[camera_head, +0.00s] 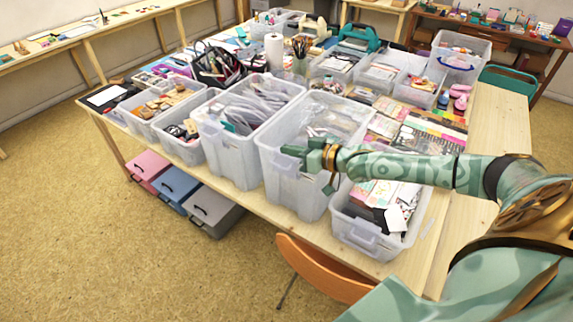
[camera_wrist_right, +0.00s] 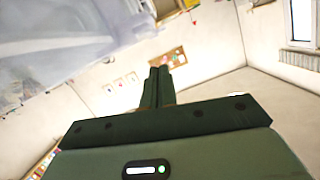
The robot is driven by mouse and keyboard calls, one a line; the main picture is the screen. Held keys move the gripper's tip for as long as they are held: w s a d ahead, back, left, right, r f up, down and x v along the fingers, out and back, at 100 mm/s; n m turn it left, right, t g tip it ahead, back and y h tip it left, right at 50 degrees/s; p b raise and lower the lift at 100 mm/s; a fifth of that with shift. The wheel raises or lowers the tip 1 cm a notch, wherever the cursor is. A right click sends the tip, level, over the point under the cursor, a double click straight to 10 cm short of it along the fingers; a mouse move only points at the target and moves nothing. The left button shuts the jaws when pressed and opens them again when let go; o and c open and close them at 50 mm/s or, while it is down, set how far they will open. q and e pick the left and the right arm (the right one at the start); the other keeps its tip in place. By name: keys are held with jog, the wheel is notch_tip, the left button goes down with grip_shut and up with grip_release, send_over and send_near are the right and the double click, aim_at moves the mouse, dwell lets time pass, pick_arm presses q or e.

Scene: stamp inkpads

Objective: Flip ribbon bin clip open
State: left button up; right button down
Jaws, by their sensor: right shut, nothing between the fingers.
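Several clear plastic bins stand in a row along the table's near edge. The tall clear bin (camera_head: 278,190) in the middle has a clip or handle on its front near the rim, partly behind my gripper; I cannot tell whether it is open. I cannot tell for certain which bin is the ribbon bin. My right gripper (camera_head: 292,152) is shut and empty, pointing left in front of this bin's upper front. Contact is unclear. In the right wrist view its shut fingers (camera_wrist_right: 158,85) show, with blurred clear plastic (camera_wrist_right: 60,45) at the upper left. My left gripper is not in view.
Another tall bin (camera_head: 222,150) stands to the left, and a lower bin (camera_head: 365,238) with papers stands to the right under my forearm. An orange chair (camera_head: 325,270) is at the table's near edge. Coloured drawer boxes (camera_head: 210,207) sit below the table.

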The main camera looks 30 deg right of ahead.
aim_at(286, 169)
jog(key=shift+w+a+f, duration=0.1)
jog(key=shift+a+f, duration=0.1)
jog(key=shift+f, duration=0.5)
jog(key=shift+w+a+f, duration=0.1)
jog(key=shift+a+f, duration=0.15)
jog(key=shift+f, duration=0.4)
jog(key=shift+a+f, duration=0.2)
jog(key=shift+f, duration=0.5)
jog(key=shift+s+a, duration=0.1)
jog(key=shift+a, duration=0.05)
jog(key=shift+p, duration=0.35)
